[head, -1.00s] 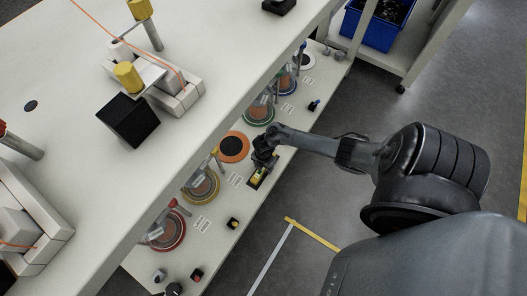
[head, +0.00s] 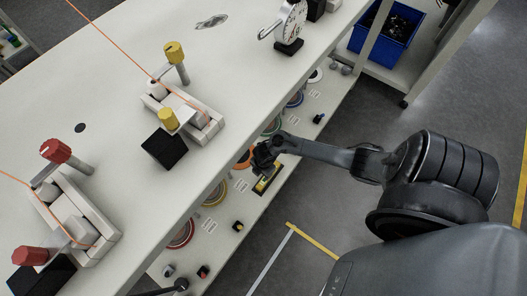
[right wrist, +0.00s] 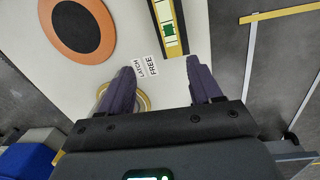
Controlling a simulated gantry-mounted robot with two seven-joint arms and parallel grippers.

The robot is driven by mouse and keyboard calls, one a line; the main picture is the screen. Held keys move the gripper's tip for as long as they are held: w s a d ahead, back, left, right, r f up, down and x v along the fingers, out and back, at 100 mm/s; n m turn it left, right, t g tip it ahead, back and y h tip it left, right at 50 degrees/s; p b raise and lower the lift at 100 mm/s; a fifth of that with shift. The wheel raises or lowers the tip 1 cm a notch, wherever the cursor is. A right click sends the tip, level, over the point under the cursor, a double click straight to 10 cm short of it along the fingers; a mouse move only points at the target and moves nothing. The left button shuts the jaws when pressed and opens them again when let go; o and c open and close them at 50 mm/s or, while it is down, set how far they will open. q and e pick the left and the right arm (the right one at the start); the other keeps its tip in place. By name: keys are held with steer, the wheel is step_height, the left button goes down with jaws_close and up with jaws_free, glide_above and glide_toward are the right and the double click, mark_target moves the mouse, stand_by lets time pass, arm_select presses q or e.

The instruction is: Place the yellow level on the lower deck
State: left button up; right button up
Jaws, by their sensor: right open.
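The yellow level (head: 267,183) is a slim yellow bar with a green vial. It lies on the lower deck (head: 222,228), near the deck's outer edge. In the right wrist view the level (right wrist: 169,28) runs down from the top edge, beyond the fingertips. My right gripper (head: 265,163) is over the deck close to the level. In the wrist view the right gripper (right wrist: 163,80) has its fingers wide apart with nothing between them. A printed label (right wrist: 146,68) shows in the gap. My left gripper cannot be made out.
The upper table (head: 110,100) overhangs the lower deck and hides part of it. An orange-and-black disc (right wrist: 77,28) lies left of the level. Small knobs (head: 238,227) stand along the deck's edge. Clear floor (head: 330,200) lies to the right.

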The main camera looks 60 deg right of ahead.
steer(key=a+r+m+t, duration=0.1)
steer(key=a+r+m, duration=0.2)
steer(key=a+r, duration=0.35)
steer(key=s+a+r+m, duration=0.2)
steer(key=s+r+m, duration=0.1)
steer(key=r, duration=0.3)
steer(key=s+a+r+m+t, duration=0.1)
steer(key=s+a+r+m, duration=0.1)
steer(key=r, duration=0.4)
steer(key=s+a+r+m, duration=0.3)
steer(key=a+r+m, duration=0.1)
steer(key=r+m, duration=0.1)
steer(key=shift+s+a+r+m+y, duration=0.25)
steer(key=shift+s+r+m+y, duration=0.1)
steer(key=shift+r, duration=0.25)
